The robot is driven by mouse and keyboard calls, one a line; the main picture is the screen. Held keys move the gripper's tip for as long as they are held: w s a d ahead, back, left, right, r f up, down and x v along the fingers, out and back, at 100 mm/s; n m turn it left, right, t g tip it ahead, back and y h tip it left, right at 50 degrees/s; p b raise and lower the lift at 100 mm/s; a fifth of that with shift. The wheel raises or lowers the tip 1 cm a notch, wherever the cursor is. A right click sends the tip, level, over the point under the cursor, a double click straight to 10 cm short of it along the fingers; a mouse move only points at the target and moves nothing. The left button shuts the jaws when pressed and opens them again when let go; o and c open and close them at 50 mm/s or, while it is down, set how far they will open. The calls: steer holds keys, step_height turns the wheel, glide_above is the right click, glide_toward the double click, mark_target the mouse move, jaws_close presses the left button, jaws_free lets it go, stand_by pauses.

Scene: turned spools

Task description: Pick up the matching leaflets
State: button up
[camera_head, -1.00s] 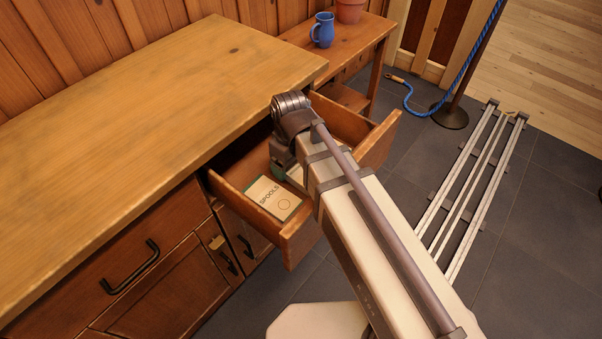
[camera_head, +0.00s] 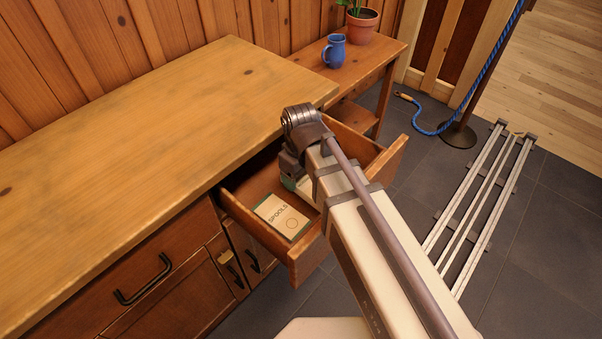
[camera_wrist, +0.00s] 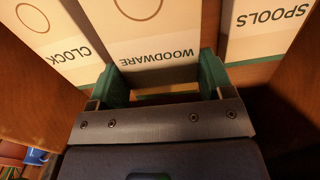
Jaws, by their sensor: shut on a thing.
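In the wrist view my gripper (camera_wrist: 163,68) has its green fingers on either side of the cream WOODWARE leaflet (camera_wrist: 165,30), shut on it. The leaflet appears to lie at drawer level, between the CLOCK leaflet (camera_wrist: 50,42) on the left and the SPOOLS leaflet (camera_wrist: 262,32) on the right. In the head view the SPOOLS leaflet (camera_head: 283,216) lies flat in the open drawer (camera_head: 262,236). My arm hides the other leaflets there and most of my gripper; only a bit of green (camera_head: 288,183) shows.
The wooden counter (camera_head: 130,160) overhangs the drawer's back. A side table (camera_head: 375,57) behind carries a blue jug (camera_head: 335,50) and a potted plant (camera_head: 360,26). A blue rope (camera_head: 432,130) and post stand at the right. Rails (camera_head: 480,210) run along the tiled floor.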

step_height(320, 180, up, 15)
steer(key=p, duration=1.3)
